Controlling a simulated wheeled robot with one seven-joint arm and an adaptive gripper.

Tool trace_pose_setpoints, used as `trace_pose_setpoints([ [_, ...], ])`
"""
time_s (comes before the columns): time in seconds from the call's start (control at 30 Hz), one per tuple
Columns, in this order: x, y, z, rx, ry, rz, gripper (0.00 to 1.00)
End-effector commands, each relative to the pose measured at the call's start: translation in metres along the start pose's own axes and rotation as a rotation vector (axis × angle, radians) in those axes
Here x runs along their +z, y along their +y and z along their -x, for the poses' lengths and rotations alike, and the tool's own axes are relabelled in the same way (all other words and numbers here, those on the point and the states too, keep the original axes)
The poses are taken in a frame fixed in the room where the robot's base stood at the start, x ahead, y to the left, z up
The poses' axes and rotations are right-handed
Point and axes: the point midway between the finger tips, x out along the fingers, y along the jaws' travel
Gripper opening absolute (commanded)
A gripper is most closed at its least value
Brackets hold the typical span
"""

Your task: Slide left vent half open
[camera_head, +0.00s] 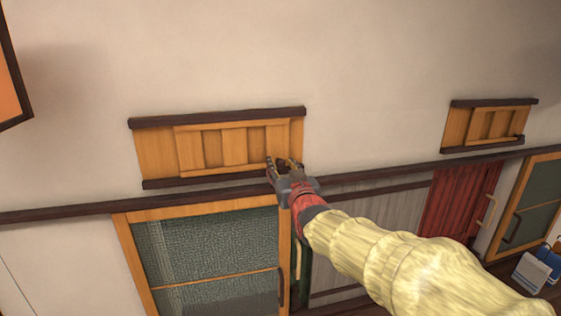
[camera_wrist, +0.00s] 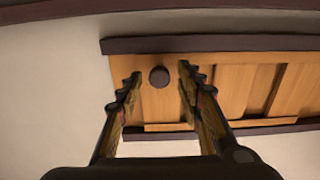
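The left vent (camera_head: 154,152) is an orange wooden panel with upright slats between dark top and bottom rails, high on the wall. Wood shows behind its slats, with no dark opening visible. My gripper (camera_head: 281,163) is at the vent's lower right end in the head view. In the wrist view, my gripper (camera_wrist: 158,82) has its two fingers apart, one on each side of a dark round knob (camera_wrist: 159,77) on the vent (camera_wrist: 219,90). The knob is apart from both fingers in the picture; its depth relative to the fingertips is hard to tell. Nothing is held.
A second slatted vent (camera_head: 487,124) is farther right. A dark beam (camera_head: 75,214) runs below both vents. Below it are a glazed wooden door (camera_head: 205,245), a grey panel, a red door (camera_head: 457,205) and another framed door (camera_head: 536,195). The wall above is clear.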

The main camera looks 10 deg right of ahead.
Motion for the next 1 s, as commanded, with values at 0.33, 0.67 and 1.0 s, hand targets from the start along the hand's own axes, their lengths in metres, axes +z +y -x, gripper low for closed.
trace_pose_setpoints([
  [0.33, 0.0, 0.0, -0.02, 0.0, 0.0, 0.0, 0.37],
  [0.67, 0.0, 0.0, -0.019, 0.0, -0.001, 0.0, 0.29],
  [1.0, 0.0, 0.0, -0.019, 0.0, -0.001, 0.0, 0.1],
])
